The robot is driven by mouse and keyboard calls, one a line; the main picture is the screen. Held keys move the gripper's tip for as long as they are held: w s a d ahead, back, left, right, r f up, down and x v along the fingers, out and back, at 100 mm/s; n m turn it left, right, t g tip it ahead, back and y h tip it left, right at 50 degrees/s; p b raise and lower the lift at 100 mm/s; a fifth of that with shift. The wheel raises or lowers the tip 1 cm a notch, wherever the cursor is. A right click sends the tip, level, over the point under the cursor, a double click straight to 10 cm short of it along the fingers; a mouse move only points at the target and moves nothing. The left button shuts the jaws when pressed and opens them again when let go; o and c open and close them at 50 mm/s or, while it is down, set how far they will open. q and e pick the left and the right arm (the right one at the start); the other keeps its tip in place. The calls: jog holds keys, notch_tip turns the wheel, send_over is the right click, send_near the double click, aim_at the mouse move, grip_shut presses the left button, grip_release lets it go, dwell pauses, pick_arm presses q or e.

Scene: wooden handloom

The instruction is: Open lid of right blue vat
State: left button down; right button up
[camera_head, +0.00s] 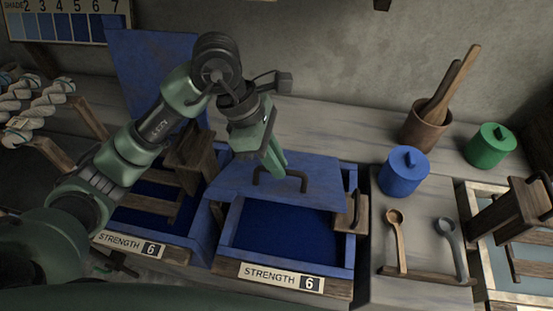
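The right blue vat (347,245) is in the middle, marked strength 6, with dark blue liquid showing in its front part. Its blue lid (325,180) is tilted up at the back, hinge side away from me, and leaves the front of the vat uncovered. A dark arched handle (304,181) is on the lid. My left gripper (278,168) reaches down over the lid, with its green fingertips at the handle. Whether they pinch the handle or only touch the lid behind it is hard to see. My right gripper is not in view.
The left vat (195,240) stands open beside it, its lid (145,65) upright behind. A wooden block (351,214) sits at the right vat's right edge. To the right are a blue jar (404,173), a green jar (490,147) and two spoons (398,240).

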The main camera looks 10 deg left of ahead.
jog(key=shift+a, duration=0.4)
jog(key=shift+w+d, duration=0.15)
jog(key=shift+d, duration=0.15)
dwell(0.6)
pick_arm(q)
jog(key=shift+w+r, duration=0.1)
